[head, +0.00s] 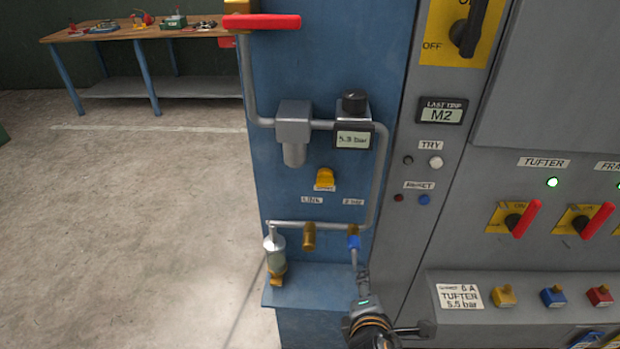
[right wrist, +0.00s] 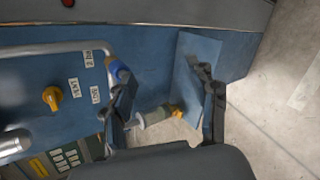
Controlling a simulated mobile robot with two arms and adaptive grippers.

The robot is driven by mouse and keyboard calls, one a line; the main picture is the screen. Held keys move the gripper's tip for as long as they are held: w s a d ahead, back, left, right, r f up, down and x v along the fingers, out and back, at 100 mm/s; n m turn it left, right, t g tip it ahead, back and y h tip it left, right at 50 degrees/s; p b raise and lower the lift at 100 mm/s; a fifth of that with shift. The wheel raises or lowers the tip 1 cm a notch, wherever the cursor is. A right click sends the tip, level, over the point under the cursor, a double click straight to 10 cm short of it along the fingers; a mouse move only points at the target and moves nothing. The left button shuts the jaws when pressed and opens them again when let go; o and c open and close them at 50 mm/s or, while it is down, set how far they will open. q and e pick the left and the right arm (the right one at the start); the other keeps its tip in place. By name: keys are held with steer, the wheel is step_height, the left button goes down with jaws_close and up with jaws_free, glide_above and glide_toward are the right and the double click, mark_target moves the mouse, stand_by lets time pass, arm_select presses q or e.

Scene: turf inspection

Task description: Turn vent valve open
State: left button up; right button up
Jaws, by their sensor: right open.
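A blue panel (head: 290,95) carries pipes and fittings. A yellow knob (head: 325,178) sits on it above two small labels; it also shows in the right wrist view (right wrist: 52,98). A brass fitting (head: 309,236) and a blue fitting (head: 353,238) hang from the lower pipe. I cannot read which is the vent valve. My right gripper (head: 360,275) is below the blue fitting. In the right wrist view its fingers (right wrist: 167,105) are apart, with nothing gripped. The blue fitting (right wrist: 118,70) appears close to one finger; contact is unclear. My left gripper is out of view.
A clear cylinder (head: 275,250) with a brass end stands left of the fittings, above a blue ledge (head: 310,287). A red handle (head: 262,21) juts out at the top. A grey switch cabinet (head: 450,190) stands right. The floor (head: 130,210) at left is clear.

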steer(key=w+a+r+n+t, duration=0.2)
steer(key=a+r+n, duration=0.1)
steer(key=r+n, duration=0.15)
steer(key=n+t+y, duration=0.2)
steer(key=n+t, duration=0.3)
steer(key=n, duration=0.5)
glide_toward(325, 184)
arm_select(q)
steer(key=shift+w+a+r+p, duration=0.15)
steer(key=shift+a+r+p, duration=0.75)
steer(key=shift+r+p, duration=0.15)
arm_select(e)
steer(key=w, duration=0.9)
steer(key=shift+w+a, duration=0.1)
steer(key=shift+w, duration=0.25)
steer(key=c, duration=1.1)
